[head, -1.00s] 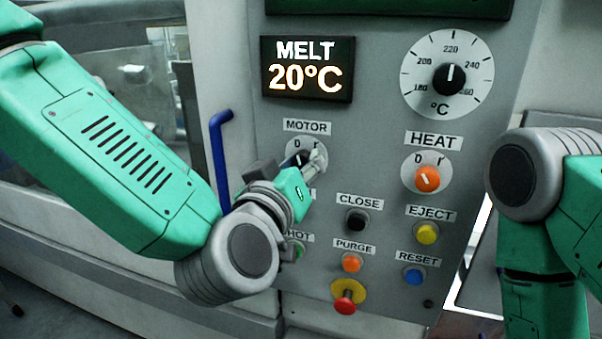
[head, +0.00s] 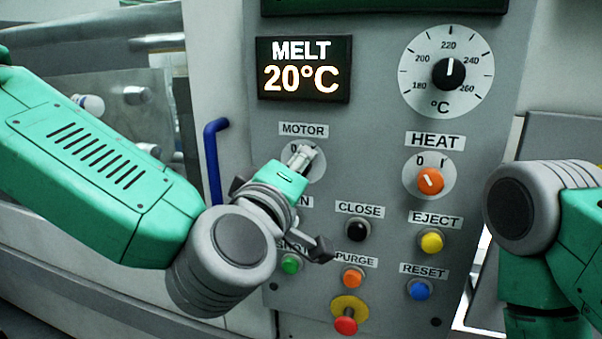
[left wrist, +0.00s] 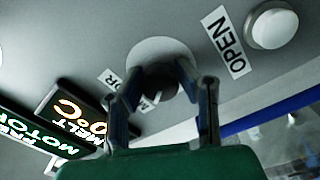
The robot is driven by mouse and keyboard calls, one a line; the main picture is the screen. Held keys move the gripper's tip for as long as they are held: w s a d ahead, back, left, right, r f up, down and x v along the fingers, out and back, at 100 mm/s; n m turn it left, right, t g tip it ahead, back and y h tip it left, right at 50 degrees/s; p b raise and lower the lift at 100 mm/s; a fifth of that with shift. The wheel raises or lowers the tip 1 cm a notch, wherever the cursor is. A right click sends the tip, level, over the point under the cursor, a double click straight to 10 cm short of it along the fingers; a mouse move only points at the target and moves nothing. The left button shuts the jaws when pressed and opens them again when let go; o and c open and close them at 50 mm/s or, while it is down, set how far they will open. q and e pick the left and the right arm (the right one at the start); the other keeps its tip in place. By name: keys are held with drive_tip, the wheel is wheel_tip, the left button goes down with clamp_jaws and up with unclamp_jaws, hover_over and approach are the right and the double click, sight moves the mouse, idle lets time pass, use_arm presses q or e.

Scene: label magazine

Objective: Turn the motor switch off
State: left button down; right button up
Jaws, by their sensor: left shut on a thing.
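The motor switch sits under the MOTOR label (head: 303,130) on the grey panel; its pale round dial plate (head: 318,168) shows around my gripper. In the head view my left gripper (head: 302,156) covers the knob, so its pointer is hidden. In the left wrist view the dark motor switch knob (left wrist: 163,88) is between the two fingers of my left gripper (left wrist: 165,100), with the pale plate behind it. My left gripper is shut on the knob. My right arm shows at the right edge, but its gripper is out of view.
The HEAT switch (head: 430,181) is to the right, with its dial (head: 448,73) above. Below are the black CLOSE (head: 357,228), yellow EJECT (head: 431,241), blue RESET (head: 420,289) and red emergency (head: 346,320) buttons. A blue handle (head: 214,165) stands left of the panel.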

use_arm(q)
drive_tip(key=shift+f, duration=0.15)
idle(0.3)
drive_tip(key=c, duration=1.2)
unclamp_jaws()
drive_tip(key=shift+a, duration=0.2)
drive_tip(key=shift+s, duration=0.1)
drive_tip(key=shift+v, duration=3.6)
